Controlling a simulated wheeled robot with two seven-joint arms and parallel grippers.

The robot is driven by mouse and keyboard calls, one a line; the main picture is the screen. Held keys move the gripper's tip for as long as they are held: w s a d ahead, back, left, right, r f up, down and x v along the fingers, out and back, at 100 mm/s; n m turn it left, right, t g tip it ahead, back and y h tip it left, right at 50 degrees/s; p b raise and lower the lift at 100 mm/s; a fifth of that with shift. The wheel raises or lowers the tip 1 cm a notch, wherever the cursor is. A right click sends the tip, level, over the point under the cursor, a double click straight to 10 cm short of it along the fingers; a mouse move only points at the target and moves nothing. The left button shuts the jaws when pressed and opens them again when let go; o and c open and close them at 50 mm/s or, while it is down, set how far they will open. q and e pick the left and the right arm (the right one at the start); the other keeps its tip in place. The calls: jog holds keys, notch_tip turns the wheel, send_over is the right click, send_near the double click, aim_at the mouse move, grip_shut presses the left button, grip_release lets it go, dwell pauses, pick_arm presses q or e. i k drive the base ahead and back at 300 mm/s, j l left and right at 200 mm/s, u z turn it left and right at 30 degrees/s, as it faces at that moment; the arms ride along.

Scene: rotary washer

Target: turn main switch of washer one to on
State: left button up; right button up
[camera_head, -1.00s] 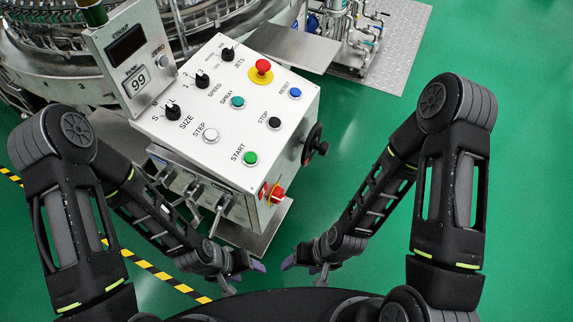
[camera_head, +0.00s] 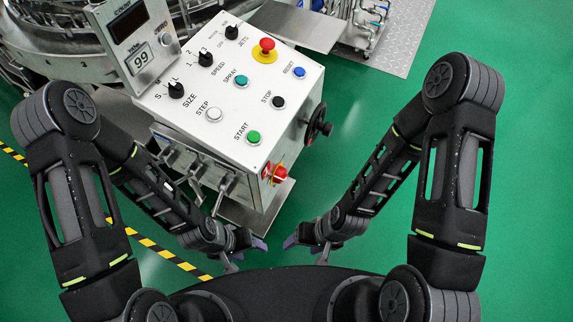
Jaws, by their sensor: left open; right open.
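The washer's control box (camera_head: 184,102) stands in the upper middle, with a white sloped panel of knobs and buttons. The main switch (camera_head: 277,173) is a red knob on a yellow plate, low on the box's front side; its on or off marking is too small to read. My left gripper (camera_head: 248,250) is open and empty, below and left of the switch. My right gripper (camera_head: 302,243) is open and empty, below and right of the switch. Both are apart from the box.
A black handwheel (camera_head: 318,126) sticks out from the box's right side. Several metal levers (camera_head: 215,185) are on its lower left front. A red emergency button (camera_head: 267,45) is on the panel. Yellow-black floor tape (camera_head: 150,245) runs at lower left. Green floor is clear at right.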

aim_at(281, 175)
jog(key=l+u, duration=0.95)
jog(key=l, duration=0.5)
jog(key=k+l+u, duration=0.1)
jog(key=l, duration=0.4)
jog(key=k+l, duration=0.1)
jog(key=l, duration=0.35)
jog(key=l+u, duration=0.1)
jog(key=l, duration=0.4)
jog(key=k+l, duration=0.15)
jog(key=l, duration=0.35)
jog(key=k+l+u, duration=0.1)
jog(key=l, duration=0.35)
jog(key=k+l, duration=0.1)
jog(key=l, duration=0.4)
